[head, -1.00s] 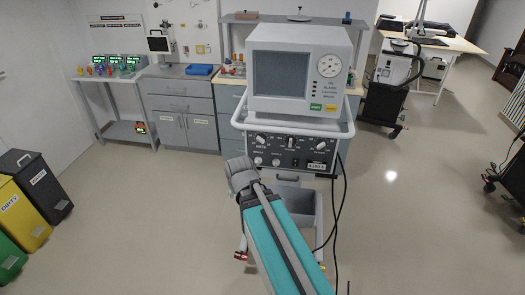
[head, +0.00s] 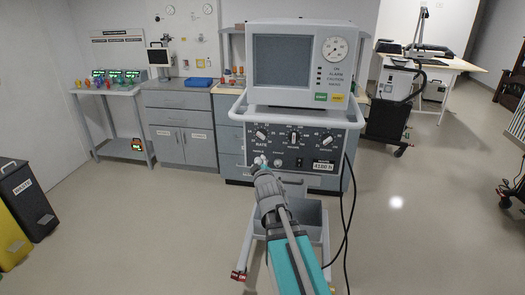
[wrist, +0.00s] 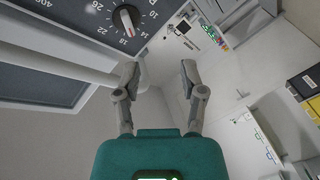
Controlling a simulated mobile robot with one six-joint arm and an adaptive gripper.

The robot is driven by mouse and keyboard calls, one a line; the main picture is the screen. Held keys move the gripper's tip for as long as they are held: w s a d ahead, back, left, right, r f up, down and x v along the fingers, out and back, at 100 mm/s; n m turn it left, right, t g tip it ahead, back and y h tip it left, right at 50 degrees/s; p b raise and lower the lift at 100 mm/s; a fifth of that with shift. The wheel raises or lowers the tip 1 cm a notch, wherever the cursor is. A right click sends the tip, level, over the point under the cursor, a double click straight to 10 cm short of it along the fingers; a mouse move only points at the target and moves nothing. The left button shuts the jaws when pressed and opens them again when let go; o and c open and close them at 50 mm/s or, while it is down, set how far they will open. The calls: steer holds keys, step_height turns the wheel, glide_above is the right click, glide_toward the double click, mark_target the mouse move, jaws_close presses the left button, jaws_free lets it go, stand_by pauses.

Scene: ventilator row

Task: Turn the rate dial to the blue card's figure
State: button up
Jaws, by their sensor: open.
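The rate dial (head: 262,135) is the left knob in the upper row of the ventilator's dark control panel (head: 315,158). In the wrist view, a black dial (wrist: 124,18) with a white-and-red pointer shows at the top, among figures including 10, 14, 18, 22 and 26. Its pointer appears to lie between 14 and 18. My gripper (head: 259,161) is at the panel's lower left, below the rate dial in the picture. The wrist view shows its fingers (wrist: 157,80) apart with nothing between them. I cannot make out a blue card.
The ventilator's screen unit (head: 298,65) stands above the panel. A white rail (head: 238,108) runs around the panel's side. Black cables (head: 349,205) hang at the right. Cabinets (head: 182,125) stand behind, bins (head: 25,200) at the left. The floor at the right is mostly clear.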

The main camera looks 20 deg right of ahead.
steer(key=d+n+t+b, duration=0.1)
steer(key=b, duration=0.1)
steer(key=d+t+h+b, duration=0.1)
steer(key=d+t+b, duration=0.1)
steer(key=shift+s+n, duration=0.2)
steer(key=shift+n, duration=0.2)
